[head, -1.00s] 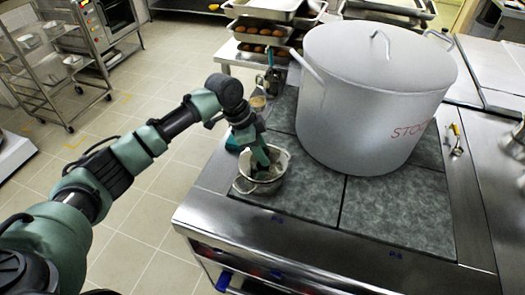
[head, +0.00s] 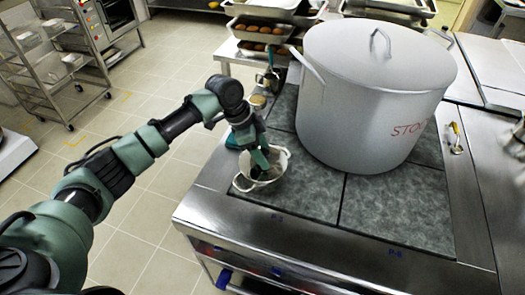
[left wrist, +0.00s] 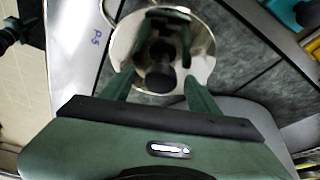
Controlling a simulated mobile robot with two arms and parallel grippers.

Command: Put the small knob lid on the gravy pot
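The small gravy pot (head: 243,185) is pale with two side handles and stands at the front left corner of the dark cooktop. My left gripper (head: 263,168) points down into its mouth from above. In the left wrist view the shiny round lid (left wrist: 125,42) lies below the gripper, with its black knob (left wrist: 160,77) between the fingers. The left gripper (left wrist: 160,86) shows there with its fingers apart and gaps beside the knob. The lid appears to be at the pot's mouth; whether it is fully seated is hidden. My right gripper is out of view.
A large lidded stockpot (head: 365,110) stands just right of the gravy pot. Trays of brown food (head: 262,29) are behind on a table. A wheeled rack (head: 60,65) stands far left. The cooktop's front middle (head: 300,190) is clear.

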